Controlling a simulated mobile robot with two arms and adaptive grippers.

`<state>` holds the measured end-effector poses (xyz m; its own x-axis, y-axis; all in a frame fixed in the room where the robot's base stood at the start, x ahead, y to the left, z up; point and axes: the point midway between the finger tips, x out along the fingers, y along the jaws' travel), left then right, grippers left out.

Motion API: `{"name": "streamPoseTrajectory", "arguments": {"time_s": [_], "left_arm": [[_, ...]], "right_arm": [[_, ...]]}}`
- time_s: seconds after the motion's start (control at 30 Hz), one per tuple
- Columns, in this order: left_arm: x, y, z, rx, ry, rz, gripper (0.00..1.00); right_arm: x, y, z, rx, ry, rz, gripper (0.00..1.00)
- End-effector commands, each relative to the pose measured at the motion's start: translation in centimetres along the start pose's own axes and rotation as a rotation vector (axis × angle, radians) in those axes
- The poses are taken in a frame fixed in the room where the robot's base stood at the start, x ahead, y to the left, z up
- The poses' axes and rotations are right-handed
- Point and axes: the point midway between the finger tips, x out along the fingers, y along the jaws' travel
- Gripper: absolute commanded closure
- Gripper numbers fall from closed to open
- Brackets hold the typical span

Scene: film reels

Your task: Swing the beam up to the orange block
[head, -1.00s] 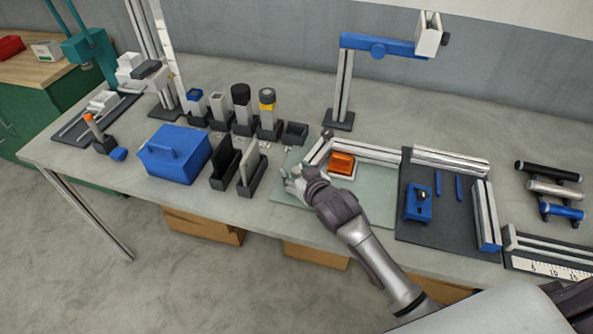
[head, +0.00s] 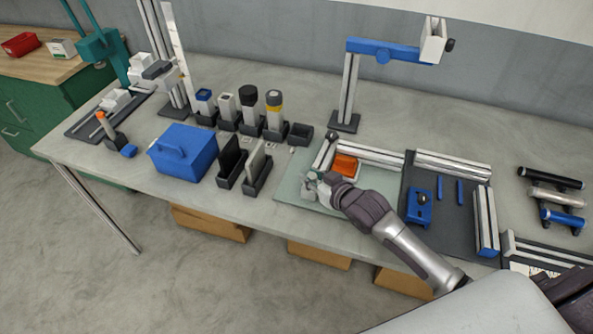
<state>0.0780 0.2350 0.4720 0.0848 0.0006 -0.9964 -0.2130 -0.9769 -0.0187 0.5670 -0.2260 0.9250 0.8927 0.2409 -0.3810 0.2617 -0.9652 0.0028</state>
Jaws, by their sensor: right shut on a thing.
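The beam (head: 323,157) is a short pale metal bar on the green mat (head: 291,188). It runs from a dark pivot (head: 332,137) at the back toward my right gripper. The orange block (head: 345,164) sits just right of the beam, in front of a longer pale rail (head: 375,154). A narrow gap seems to show between beam and block. My right gripper (head: 312,187) is shut on the beam's near end, in front and left of the block. Its fingers partly hide that end. My left gripper is out of view.
A blue box (head: 183,153) and dark upright holders (head: 231,163) stand left of the mat. A dark board (head: 440,232) with blue parts lies to the right. A tall stand with a blue arm (head: 390,49) rises behind. Bare table lies at the front edge.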

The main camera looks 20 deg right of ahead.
Motion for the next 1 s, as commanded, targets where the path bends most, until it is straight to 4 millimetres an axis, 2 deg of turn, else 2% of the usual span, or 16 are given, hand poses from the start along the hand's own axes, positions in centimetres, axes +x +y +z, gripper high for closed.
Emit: {"name": "streamPoseTrajectory", "arguments": {"time_s": [0.2,0.53,0.57,0.7,1.0], "left_arm": [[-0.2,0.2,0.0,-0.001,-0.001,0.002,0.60],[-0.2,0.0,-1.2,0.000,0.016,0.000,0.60],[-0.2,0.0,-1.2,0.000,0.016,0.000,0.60],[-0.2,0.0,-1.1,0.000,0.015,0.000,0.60],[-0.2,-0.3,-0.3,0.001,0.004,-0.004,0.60]], "right_arm": [[-1.0,0.8,0.3,-0.022,-0.001,-0.058,1.00],[-1.0,0.8,0.4,-0.021,0.000,-0.064,1.00],[-1.0,0.8,0.4,-0.021,0.000,-0.064,0.70],[-1.0,0.8,0.4,-0.021,0.000,-0.063,0.46],[-1.1,0.8,0.4,-0.021,0.000,-0.063,0.46]]}}
